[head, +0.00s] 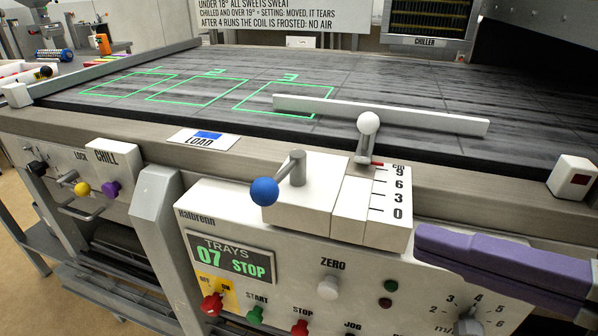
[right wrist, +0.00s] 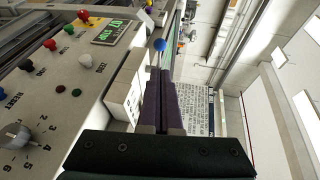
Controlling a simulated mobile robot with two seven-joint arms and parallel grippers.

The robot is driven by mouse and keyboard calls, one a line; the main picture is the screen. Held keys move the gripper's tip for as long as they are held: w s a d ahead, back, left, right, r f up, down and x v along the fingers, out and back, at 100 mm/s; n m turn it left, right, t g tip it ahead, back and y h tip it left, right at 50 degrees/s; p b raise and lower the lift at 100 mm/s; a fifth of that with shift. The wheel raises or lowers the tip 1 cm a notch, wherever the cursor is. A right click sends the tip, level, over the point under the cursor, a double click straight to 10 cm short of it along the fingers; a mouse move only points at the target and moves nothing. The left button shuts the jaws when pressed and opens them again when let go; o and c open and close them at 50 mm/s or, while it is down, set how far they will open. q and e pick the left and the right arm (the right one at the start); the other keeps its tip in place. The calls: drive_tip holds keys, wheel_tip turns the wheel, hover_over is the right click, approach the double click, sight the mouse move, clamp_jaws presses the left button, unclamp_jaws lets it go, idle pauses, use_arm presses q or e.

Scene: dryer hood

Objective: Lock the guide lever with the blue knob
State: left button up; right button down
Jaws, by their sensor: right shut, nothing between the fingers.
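The blue knob (head: 264,191) sits on the end of a short grey arm on a post, on top of the white control box; it also shows in the right wrist view (right wrist: 160,45), beyond my fingertips. The guide lever with a white ball (head: 368,123) stands behind the cm scale (head: 383,190), a red pointer beside it near the 9 mark. The long white guide bar (head: 430,120) lies across the dark belt. My right gripper (head: 420,240) is right of the scale block, apart from the knob. Its purple fingers (right wrist: 159,75) are shut and empty. My left gripper is out of view.
The control panel below has a tray display (head: 232,258) reading "07 STOP", several coloured buttons and a dial (head: 470,322). A white block (head: 572,177) stands at the belt's right edge.

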drive_tip(key=p, duration=0.2)
approach(274, 195)
drive_tip(key=x, duration=0.6)
drive_tip(key=shift+w+a+f, duration=0.1)
drive_tip(key=shift+w+a, duration=0.1)
drive_tip(key=shift+w, duration=0.1)
drive_tip(key=shift+a, duration=0.15)
